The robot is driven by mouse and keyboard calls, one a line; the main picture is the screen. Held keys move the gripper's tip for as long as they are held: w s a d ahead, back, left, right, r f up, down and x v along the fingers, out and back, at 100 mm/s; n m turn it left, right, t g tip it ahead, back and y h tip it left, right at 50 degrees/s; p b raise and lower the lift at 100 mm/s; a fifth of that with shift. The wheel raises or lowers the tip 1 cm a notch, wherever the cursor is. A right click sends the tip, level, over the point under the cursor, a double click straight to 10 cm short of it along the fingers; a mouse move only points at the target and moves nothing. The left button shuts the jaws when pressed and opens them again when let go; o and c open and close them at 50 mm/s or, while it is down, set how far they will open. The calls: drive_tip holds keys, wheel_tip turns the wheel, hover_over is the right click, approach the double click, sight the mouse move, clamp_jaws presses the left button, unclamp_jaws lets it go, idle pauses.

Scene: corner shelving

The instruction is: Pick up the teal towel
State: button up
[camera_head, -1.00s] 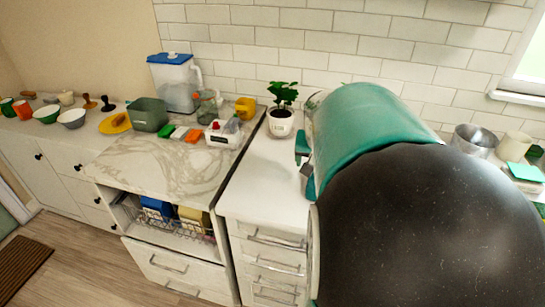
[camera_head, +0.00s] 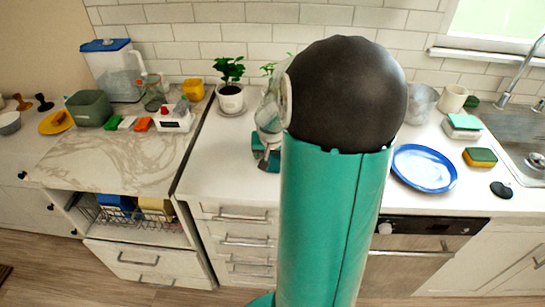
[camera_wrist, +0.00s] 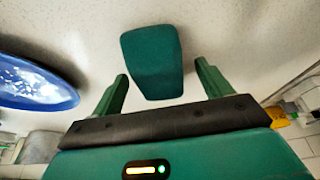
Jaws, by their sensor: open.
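A dark teal, soft-edged piece, apparently the teal towel (camera_wrist: 153,62), lies on the pale counter in the wrist view. It is just beyond my gripper (camera_wrist: 162,82), roughly between the two green fingers. The fingers are spread and nothing is held between them. I cannot tell whether the fingers touch it. In the head view my arm hides this spot on the counter, and only part of my gripper (camera_head: 266,158) shows left of the arm.
A blue plate (camera_head: 424,168) lies right of my arm and shows at left in the wrist view (camera_wrist: 34,82). A potted plant (camera_head: 230,95) stands behind left. A stack with a light teal top (camera_head: 464,121) and a sponge (camera_head: 480,157) are near the sink (camera_head: 520,140).

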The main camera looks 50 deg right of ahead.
drive_tip(key=c, duration=1.1)
drive_tip(key=shift+o, duration=0.2)
drive_tip(key=shift+r, duration=0.15)
